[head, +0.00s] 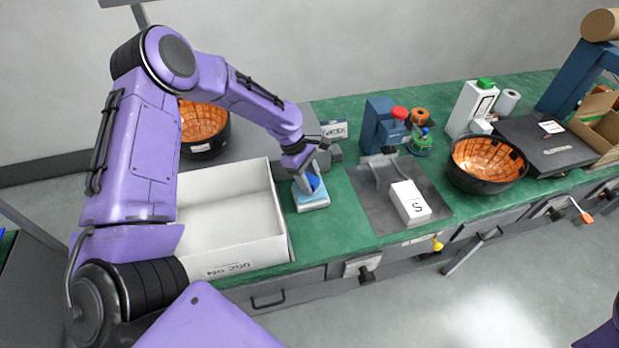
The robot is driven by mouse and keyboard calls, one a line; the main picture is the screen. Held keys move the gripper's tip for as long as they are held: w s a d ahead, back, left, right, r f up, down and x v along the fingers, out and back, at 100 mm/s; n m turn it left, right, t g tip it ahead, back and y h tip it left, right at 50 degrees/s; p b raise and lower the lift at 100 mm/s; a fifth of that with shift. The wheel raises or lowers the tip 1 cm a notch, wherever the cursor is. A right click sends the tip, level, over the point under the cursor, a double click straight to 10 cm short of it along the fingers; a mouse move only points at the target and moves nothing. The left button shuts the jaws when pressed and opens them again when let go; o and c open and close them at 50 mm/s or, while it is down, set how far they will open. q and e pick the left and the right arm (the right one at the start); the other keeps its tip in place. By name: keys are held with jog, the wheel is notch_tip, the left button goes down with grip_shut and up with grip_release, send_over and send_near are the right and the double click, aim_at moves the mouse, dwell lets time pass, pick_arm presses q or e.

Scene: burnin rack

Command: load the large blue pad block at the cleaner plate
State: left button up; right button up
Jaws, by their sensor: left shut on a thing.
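My left gripper (304,178) reaches down at the middle of the green bench, just right of the white bin. It is shut on a rounded blue piece (313,182), which I take to be the large blue pad block; the fingers hide part of it. Directly under it is a low block with a light blue top and pale sides (313,203), on the bench. I cannot tell whether the two are one piece or only touching. A flat dark grey plate (375,216) lies to the right; I cannot tell which is the cleaner plate. My right gripper is not in view.
The white bin (283,222) is close on the left, apparently empty. A white block marked S (409,202) sits on the grey plate. A black bowl with orange lining (487,164) is farther right.

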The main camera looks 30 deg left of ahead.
aim_at(316, 181)
pick_arm(q)
jog(key=shift+w+f, duration=0.15)
jog(key=shift+f+b, duration=0.5)
jog(key=shift+f, duration=0.5)
dwell(0.9)
jog(key=shift+r, duration=0.1)
dwell(0.5)
notch_tip(316, 181, up, 7)
jog(key=p, duration=0.8)
dwell(0.4)
